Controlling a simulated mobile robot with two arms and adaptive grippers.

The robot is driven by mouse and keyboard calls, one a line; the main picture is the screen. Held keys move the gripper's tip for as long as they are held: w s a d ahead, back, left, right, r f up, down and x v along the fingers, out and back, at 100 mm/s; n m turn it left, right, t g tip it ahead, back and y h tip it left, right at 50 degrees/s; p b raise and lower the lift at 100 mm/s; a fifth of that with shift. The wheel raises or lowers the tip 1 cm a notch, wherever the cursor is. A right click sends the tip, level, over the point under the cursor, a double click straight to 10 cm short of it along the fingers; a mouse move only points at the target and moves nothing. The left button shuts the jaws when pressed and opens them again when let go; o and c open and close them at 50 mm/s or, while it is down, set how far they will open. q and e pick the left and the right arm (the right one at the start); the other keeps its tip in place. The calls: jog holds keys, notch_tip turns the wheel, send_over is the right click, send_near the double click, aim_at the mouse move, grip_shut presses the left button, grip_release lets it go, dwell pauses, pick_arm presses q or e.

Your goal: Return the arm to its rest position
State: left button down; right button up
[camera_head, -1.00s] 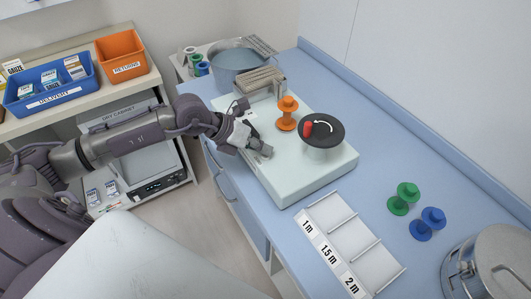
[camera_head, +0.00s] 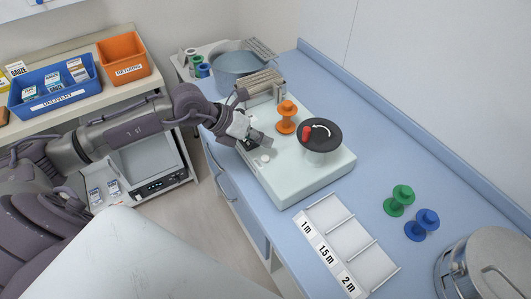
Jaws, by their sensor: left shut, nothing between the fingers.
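My left gripper (camera_head: 264,141) is shut and empty. It hovers over the left edge of the pale machine base (camera_head: 293,186), near a small white round button (camera_head: 265,158). My left arm reaches in from the left, past the shelf. On the base stand an orange spool (camera_head: 286,118) and a black round turntable (camera_head: 321,134) with a red knob and a white curved arrow. My right gripper is out of view.
A tray marked 1 m, 1.5 m and 2 m (camera_head: 352,238) lies empty on the blue counter. Green (camera_head: 399,201) and blue (camera_head: 422,225) spools stand to its right, beside a metal drum (camera_head: 490,265). Blue (camera_head: 50,88) and orange (camera_head: 124,57) bins sit at the upper left.

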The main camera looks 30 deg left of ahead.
pick_arm(q)
notch_tip(320, 180, up, 2)
jog(key=shift+r+p, duration=0.15)
jog(key=shift+p, duration=0.3)
jog(key=shift+a, duration=0.1)
dwell(0.5)
